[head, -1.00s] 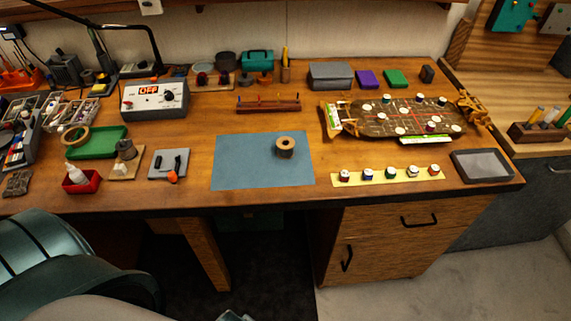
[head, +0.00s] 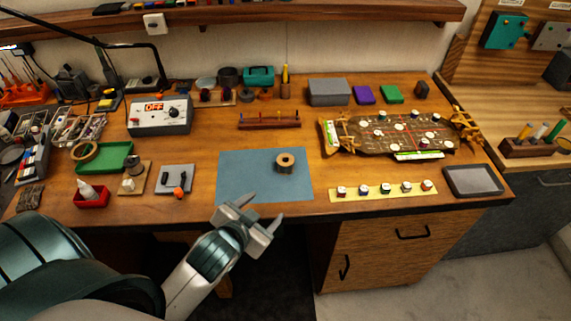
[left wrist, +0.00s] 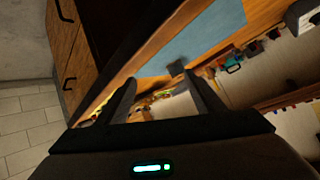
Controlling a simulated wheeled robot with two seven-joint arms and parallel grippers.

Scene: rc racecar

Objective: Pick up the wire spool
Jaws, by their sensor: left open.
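The wire spool (head: 285,162), tan with a dark centre hole, stands on the blue mat (head: 240,180) in the head view, near the mat's right side. My left gripper (head: 263,208) is open and empty at the table's front edge, in front of the mat and apart from the spool. In the left wrist view, the two open fingers (left wrist: 162,95) point towards the table, and the blue mat (left wrist: 210,35) lies beyond them. A small dark shape (left wrist: 175,67) shows at the mat's edge there; I cannot tell surely if it is the spool. My right gripper is not in view.
A yellow strip (head: 384,191) with several small jars lies right of the mat. A grey pad (head: 174,179) with small parts lies to its left. A wooden rack (head: 269,119) and the racecar chassis (head: 390,135) stand behind. The mat around the spool is clear.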

